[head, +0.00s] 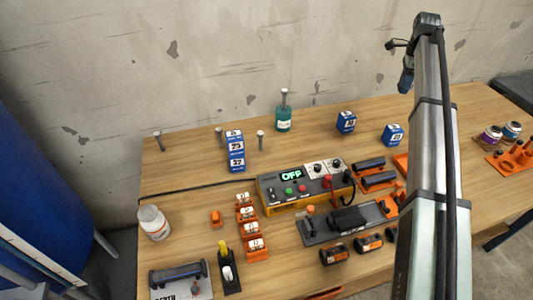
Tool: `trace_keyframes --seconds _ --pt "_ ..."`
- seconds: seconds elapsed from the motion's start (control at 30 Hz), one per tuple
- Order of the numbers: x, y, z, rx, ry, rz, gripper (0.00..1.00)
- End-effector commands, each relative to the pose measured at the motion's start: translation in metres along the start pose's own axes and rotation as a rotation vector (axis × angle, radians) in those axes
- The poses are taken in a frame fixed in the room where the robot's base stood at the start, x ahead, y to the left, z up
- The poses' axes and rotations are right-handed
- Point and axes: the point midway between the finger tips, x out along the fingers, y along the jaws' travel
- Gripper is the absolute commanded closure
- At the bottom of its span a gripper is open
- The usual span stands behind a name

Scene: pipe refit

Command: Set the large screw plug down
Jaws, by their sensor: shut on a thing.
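My gripper (406,82) hangs at the far end of my raised arm, at the upper right. It is shut on the large screw plug, but the plug is too small and dark here to make out its shape. My gripper is high in the picture, against the concrete wall and apart from the things on the wooden table (190,178). My arm hides part of the table's right side.
A control box (277,202) reading OFF stands mid-table, with a grey fixture (318,230) before it. Bare wood shows at the back left.

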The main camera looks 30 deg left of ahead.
Motion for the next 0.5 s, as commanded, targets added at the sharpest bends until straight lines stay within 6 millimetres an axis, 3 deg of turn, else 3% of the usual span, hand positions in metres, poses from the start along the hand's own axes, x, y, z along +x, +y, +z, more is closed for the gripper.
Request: trace_keyframes --seconds 0.03,0.1,0.5 --pt "0.0 0.002 0.025 -0.035 0.0 0.0 0.86" --pt "0.0 0.005 0.054 -0.078 0.0 0.0 0.86" --pt "0.0 0.039 0.22 -0.331 0.0 0.0 0.86"
